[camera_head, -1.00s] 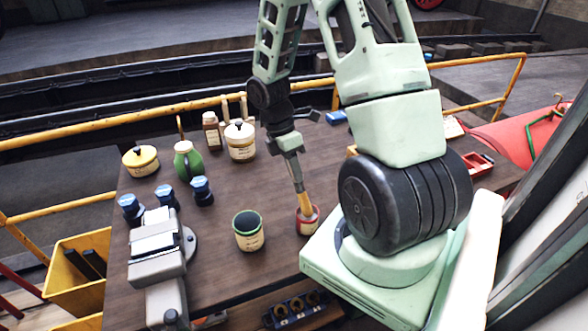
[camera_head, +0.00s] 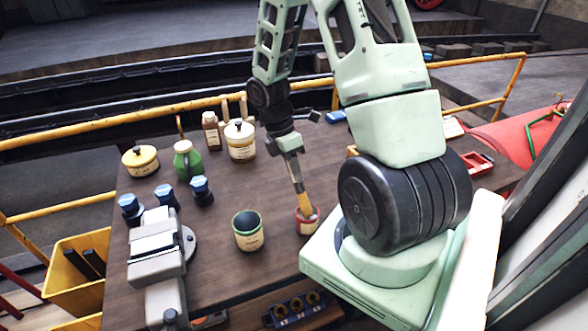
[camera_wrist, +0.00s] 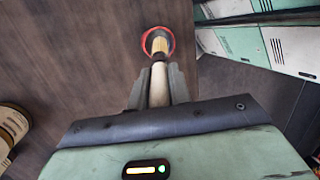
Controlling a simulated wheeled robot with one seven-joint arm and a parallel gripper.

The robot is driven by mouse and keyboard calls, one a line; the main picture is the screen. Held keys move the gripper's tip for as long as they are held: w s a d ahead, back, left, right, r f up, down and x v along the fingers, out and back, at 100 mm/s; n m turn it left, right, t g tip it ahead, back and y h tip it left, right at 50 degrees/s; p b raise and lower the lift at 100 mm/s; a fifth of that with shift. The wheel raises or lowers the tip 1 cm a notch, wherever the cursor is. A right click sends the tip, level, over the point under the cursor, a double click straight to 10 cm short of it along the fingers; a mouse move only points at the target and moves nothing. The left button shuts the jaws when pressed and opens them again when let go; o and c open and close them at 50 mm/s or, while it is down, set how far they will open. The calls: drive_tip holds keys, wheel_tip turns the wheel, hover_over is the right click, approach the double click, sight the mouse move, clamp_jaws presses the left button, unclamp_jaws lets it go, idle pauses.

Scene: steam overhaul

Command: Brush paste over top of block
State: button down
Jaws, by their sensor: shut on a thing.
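My gripper (camera_head: 291,150) is shut on the handle of a brush (camera_head: 302,196), which points down at a slight tilt. The brush's bristle end is inside the mouth of a small red-rimmed pot (camera_head: 307,228) on the table. In the wrist view the brush (camera_wrist: 159,72) runs from between my fingers (camera_wrist: 158,80) into the red ring of the pot (camera_wrist: 146,38); the bristle tip and any paste are hard to see. A pale grey block-like piece (camera_head: 153,240) sits at the grey vise (camera_head: 160,272) at the table's left; I cannot tell the block from the jaws clearly.
A green-rimmed pot (camera_head: 248,236) stands between the vise and the red-rimmed pot. Several blue-topped items (camera_head: 166,194), a green bottle (camera_head: 187,163), a yellow-lidded tin (camera_head: 140,160) and a cream tin (camera_head: 240,143) stand farther back. The wooden table (camera_head: 225,190) is clear in the middle.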

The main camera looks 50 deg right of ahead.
drive_tip(key=shift+f, duration=0.5)
idle(1.7)
drive_tip(key=shift+r, duration=0.1)
wheel_tip(320, 180, up, 7)
drive_tip(key=p, duration=0.7)
drive_tip(key=shift+s, duration=0.1)
idle(0.7)
